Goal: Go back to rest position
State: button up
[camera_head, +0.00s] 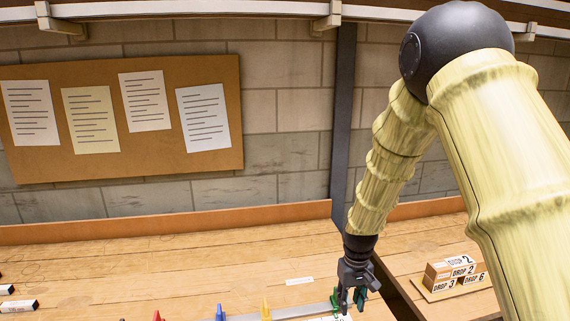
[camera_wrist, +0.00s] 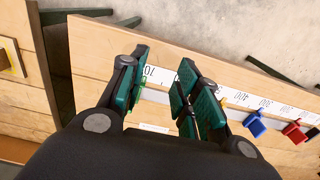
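My gripper (camera_head: 352,300) hangs low over the front of the bench, close to a long numbered scale. In the wrist view my gripper (camera_wrist: 165,75) has its green-padded fingers spread apart, with a gap between them and the scale strip showing through it. A small bright green marker (camera_wrist: 143,84) shows beside the left finger, partly hidden; I cannot tell whether it touches the finger. The white scale strip (camera_wrist: 262,100) runs past the fingers along the bench edge. My arm reaches down from the upper right in the head view.
Yellow (camera_head: 265,308), blue (camera_head: 220,312) and red (camera_head: 157,316) markers stand along the scale. Blocks labelled DROP (camera_head: 462,268) sit on a tray on the right bench, past a dark gap. A pinboard (camera_head: 125,115) hangs on the wall. The rear bench top is mostly clear.

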jog(key=s+d+f+m+b, duration=0.1)
jog(key=s+f, duration=0.7)
jog(key=f, duration=0.3)
jog(key=s+d+f+b, duration=0.2)
jog(key=s+f, duration=0.6)
jog(key=f, duration=0.4)
jog(key=s+f+b, duration=0.1)
jog(key=s+f, duration=0.4)
jog(key=s, duration=0.7)
jog(key=s+d+f+m+b, duration=0.1)
jog(key=s+f, duration=0.4)
jog(key=s, duration=0.7)
jog(key=shift+d+m, duration=0.25)
jog(key=shift+m, duration=0.05)
